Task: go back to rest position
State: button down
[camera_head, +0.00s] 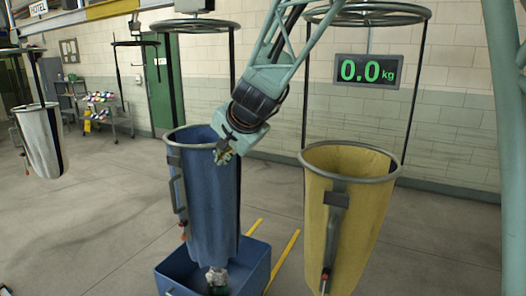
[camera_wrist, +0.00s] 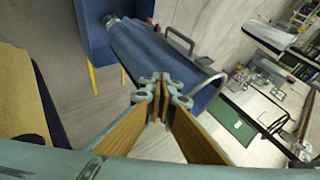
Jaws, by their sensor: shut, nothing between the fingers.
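My gripper (camera_head: 224,152) hangs from my teal arm in front of the upper rim of the blue sling bag (camera_head: 207,195), on its right side in the head view. The wrist view shows the gripper (camera_wrist: 160,84) with its two wood-coloured fingers meeting at the tips, shut and empty. The blue sling bag (camera_wrist: 155,55) lies beyond the fingertips there. The head view does not clearly show whether the gripper touches the bag.
A yellow sling bag (camera_head: 347,210) hangs to the right, and a white one (camera_head: 42,140) at far left. A blue bin (camera_head: 254,268) stands under the blue bag. A scale display (camera_head: 367,71) reads 0.0 kg. Open floor (camera_head: 110,220) lies left of the blue bag.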

jog(key=s+d+r+n+g+h, duration=0.1)
jog(key=s+d+r+n, duration=0.1)
jog(key=s+d, duration=0.85)
jog(key=s+d+r+n+g, duration=0.1)
jog(key=s+d+r+n, duration=0.15)
jog(key=s+d, duration=0.85)
jog(key=s+d+f+h, duration=0.1)
jog(key=s+d, duration=0.3)
jog(key=s, duration=0.6)
jog(key=s+d+f+n+g+h, duration=0.1)
jog(key=s+d+f, duration=0.2)
jog(key=s, duration=0.7)
jog(key=s+d+f+n+g+h, duration=0.1)
jog(key=s+d, duration=0.4)
jog(key=s, duration=0.6)
jog(key=shift+d+f+h+b, duration=0.25)
jog(key=shift+f+h+b, duration=0.1)
jog(key=shift+f, duration=0.2)
